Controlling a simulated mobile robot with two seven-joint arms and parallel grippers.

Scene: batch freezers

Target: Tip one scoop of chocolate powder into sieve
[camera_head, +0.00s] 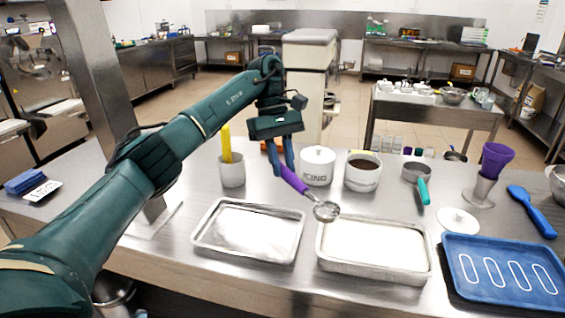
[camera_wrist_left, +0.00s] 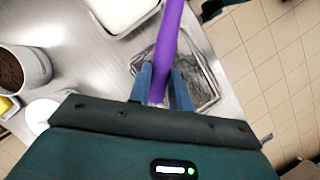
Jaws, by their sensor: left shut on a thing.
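My left gripper (camera_head: 283,168) is shut on the purple handle of a scoop (camera_head: 294,181). The scoop's round metal bowl (camera_head: 326,211) hangs over the gap between the two metal trays; its contents are too small to make out. In the left wrist view the purple handle (camera_wrist_left: 169,40) runs up from between the blue fingertips (camera_wrist_left: 160,85), and the bowl is out of view. The white tub of chocolate powder (camera_head: 362,166) stands open, right of the gripper; it also shows in the left wrist view (camera_wrist_left: 38,70). The sieve (camera_head: 418,172), with a teal handle, lies right of the tub.
A lidded white icing pot (camera_head: 317,168) stands close beside the gripper. An empty-looking metal tray (camera_head: 205,230) and a white-filled tray (camera_head: 325,262) lie in front.

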